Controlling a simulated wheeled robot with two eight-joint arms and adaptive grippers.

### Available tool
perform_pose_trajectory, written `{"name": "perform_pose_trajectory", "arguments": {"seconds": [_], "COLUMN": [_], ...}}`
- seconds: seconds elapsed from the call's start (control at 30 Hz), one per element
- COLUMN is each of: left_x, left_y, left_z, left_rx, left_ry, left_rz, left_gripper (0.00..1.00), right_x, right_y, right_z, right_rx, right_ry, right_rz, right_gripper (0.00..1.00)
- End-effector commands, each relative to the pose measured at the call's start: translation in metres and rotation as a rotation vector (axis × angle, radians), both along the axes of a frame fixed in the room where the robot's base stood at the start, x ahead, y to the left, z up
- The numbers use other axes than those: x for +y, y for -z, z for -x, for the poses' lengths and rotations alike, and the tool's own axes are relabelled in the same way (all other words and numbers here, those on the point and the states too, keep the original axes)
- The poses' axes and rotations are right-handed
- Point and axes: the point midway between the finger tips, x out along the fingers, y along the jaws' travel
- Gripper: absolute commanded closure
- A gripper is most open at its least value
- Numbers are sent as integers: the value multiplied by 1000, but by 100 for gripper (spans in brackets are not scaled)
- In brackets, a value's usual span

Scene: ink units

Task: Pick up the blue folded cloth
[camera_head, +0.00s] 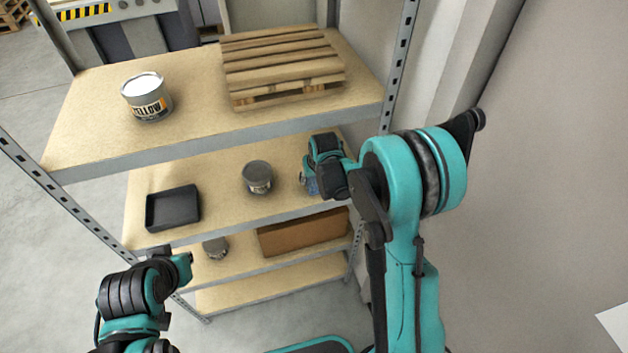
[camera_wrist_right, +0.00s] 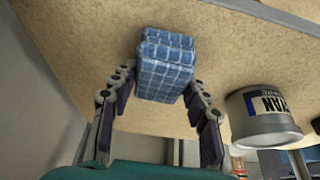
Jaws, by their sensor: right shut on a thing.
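The blue folded cloth (camera_wrist_right: 166,66) has a checked pattern and sits between the two fingers of my right gripper (camera_wrist_right: 160,100) in the right wrist view. Both fingers press against its sides. In the head view my right gripper (camera_head: 322,182) reaches onto the middle shelf, and only a small blue bit of the cloth (camera_head: 312,187) shows beside it. I cannot tell whether the cloth touches the shelf. My left arm (camera_head: 140,300) is at the lower left of the head view, away from the shelves; its fingers do not show clearly.
A grey can (camera_head: 257,178) stands left of the right gripper; a can labelled CYAN (camera_wrist_right: 262,118) shows close by in the wrist view. A black tray (camera_head: 173,208) is farther left. The upper shelf (camera_head: 190,115) holds a yellow-labelled can (camera_head: 147,98) and a wooden pallet (camera_head: 280,65).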

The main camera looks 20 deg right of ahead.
Motion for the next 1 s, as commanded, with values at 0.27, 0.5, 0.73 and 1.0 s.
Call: {"name": "perform_pose_trajectory", "arguments": {"seconds": [0.27, 0.5, 0.73, 1.0], "left_x": [0, 0, 0, 0], "left_y": [-6, -10, -15, -18], "left_z": [0, 0, 0, 0], "left_rx": [0, 0, 0, 0], "left_ry": [0, 0, 0, 0], "left_rz": [0, 0, 0, 0], "left_gripper": [100, 100, 100, 100], "right_x": [0, 0, -1, -1], "right_y": [-7, -7, -7, -6], "right_z": [5, 47, 97, 149], "right_rx": [1, 0, 0, 0], "right_ry": [0, 0, 0, 0], "right_rz": [0, 0, 0, 0], "right_gripper": [86, 86, 86, 86]}}
